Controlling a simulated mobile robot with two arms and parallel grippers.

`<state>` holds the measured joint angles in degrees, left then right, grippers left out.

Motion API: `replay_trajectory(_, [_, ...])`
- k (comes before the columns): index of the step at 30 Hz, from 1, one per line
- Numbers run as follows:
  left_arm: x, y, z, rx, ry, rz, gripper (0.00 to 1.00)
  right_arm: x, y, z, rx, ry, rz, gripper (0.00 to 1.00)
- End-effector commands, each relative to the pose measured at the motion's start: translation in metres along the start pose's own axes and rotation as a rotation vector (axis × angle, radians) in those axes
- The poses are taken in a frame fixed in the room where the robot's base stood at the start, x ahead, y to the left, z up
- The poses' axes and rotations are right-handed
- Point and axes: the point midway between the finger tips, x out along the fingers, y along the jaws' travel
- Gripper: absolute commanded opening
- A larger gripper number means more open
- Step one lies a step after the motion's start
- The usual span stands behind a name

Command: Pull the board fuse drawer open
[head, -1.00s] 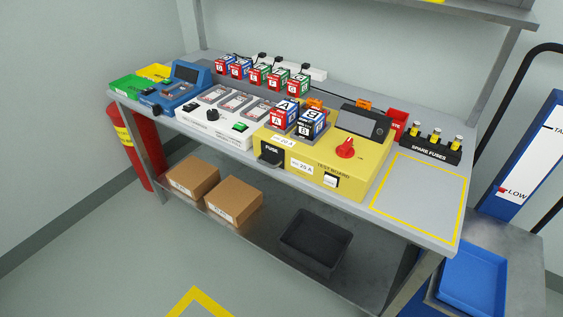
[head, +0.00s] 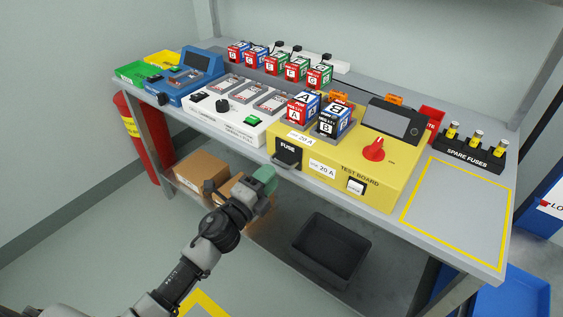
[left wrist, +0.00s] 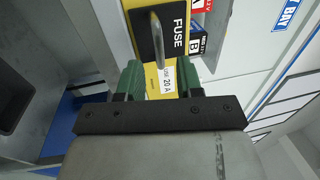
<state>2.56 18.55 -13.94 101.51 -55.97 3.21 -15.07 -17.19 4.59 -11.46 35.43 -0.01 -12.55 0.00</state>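The yellow test board (head: 345,165) stands on the bench. Its black fuse drawer front (head: 287,150), marked FUSE, is at the board's front left and looks flush with it. In the left wrist view the black front (left wrist: 174,30) carries a grey bar handle (left wrist: 157,42). My left gripper (head: 268,178) is in front of and below the drawer, apart from it. In the left wrist view its two green fingers (left wrist: 160,80) are spread with nothing between them, and the handle is beyond their tips. My right gripper is out of view.
A 20 A label (head: 322,166) and a white switch (head: 356,186) are right of the drawer on the board's front. Modules A and B (head: 318,112) stand on top, near a red knob (head: 373,149). A dark bin (head: 331,248) is on the lower shelf.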

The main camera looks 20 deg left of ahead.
Motion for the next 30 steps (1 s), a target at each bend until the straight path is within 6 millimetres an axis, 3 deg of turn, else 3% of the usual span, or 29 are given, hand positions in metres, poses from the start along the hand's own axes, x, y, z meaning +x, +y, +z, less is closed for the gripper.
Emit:
replay_trajectory(3, [0.024, -0.002, 0.000, -0.001, 0.000, -0.002, 0.36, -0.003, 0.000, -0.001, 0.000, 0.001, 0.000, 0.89])
replay_trajectory(9, [0.046, 0.001, 0.001, -0.002, -0.001, 0.001, 0.36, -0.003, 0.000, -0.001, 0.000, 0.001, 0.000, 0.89])
replay_trajectory(20, [0.052, 0.001, 0.000, -0.003, -0.001, 0.001, 0.36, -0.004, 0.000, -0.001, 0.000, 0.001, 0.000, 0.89])
replay_trajectory(27, [0.052, 0.001, 0.000, -0.003, -0.001, 0.001, 0.02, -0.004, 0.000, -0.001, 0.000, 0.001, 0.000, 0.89])
replay_trajectory(30, [0.052, 0.001, 0.000, -0.003, -0.001, 0.001, 0.00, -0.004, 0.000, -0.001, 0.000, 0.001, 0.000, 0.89])
